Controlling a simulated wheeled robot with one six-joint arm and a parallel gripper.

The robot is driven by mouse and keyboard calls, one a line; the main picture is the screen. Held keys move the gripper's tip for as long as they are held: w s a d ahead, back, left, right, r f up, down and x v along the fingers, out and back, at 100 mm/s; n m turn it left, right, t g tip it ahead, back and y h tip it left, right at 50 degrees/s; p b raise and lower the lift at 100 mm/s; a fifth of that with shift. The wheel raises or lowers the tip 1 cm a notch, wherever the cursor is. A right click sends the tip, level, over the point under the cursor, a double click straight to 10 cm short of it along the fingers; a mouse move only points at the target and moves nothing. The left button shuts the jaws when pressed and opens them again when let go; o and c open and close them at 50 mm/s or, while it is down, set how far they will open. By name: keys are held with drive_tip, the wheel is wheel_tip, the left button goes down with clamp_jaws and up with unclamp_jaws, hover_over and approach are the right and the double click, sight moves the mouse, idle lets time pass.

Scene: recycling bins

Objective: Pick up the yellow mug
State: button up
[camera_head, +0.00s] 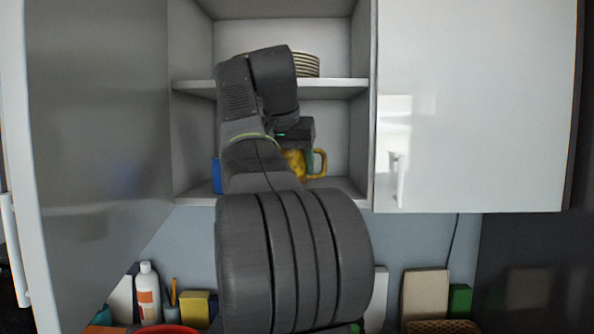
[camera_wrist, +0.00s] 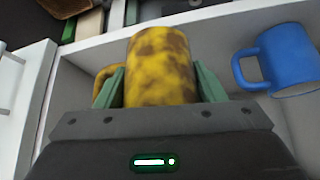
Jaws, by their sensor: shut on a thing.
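The yellow mug (camera_wrist: 160,70), mottled with brown patches, is between the two green fingers of my gripper (camera_wrist: 161,88) in the wrist view. The fingers are shut on it from both sides, and its handle shows behind the left finger. In the head view the mug (camera_head: 318,164) is at the lower shelf of the open cabinet, partly hidden by my arm and gripper, with its handle to the right. I cannot tell whether it touches the shelf.
A blue mug (camera_wrist: 278,62) is close by on the same shelf; its edge shows left of my arm in the head view (camera_head: 217,175). A middle shelf (camera_head: 335,84) with stacked plates (camera_head: 307,65) is above. Open cabinet door (camera_head: 95,120) at left. Bottle (camera_head: 148,292) and boxes stand below.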

drive_tip(key=s+a+b, duration=0.1)
drive_tip(key=s+a, duration=0.1)
drive_tip(key=s, duration=1)
drive_tip(key=s+a+b, duration=0.1)
drive_tip(key=s+a, duration=0.1)
drive_tip(key=s, duration=1)
drive_tip(key=shift+a, duration=0.35)
